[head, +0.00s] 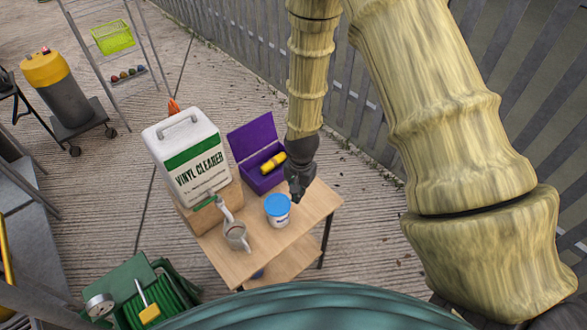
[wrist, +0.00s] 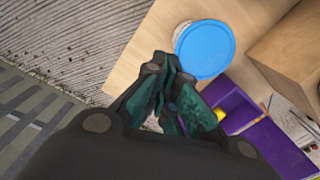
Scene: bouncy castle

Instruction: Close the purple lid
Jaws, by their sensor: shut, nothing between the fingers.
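A purple box (head: 262,180) stands at the back of the small wooden table, with a yellow object (head: 273,163) inside it. Its purple lid (head: 252,136) stands open, raised at the far side of the box. In the wrist view, part of the purple box (wrist: 228,98) shows at the right, partly hidden by my gripper. My gripper (head: 296,198) is shut and empty, to the right of the box and apart from the lid. Its dark green fingers (wrist: 172,108) show close together in the wrist view.
A tub with a blue lid (head: 277,205) stands close to my gripper; it also shows in the wrist view (wrist: 205,50). A large vinyl cleaner jug (head: 185,155) stands left of the purple box. The table's right corner (head: 322,200) is clear.

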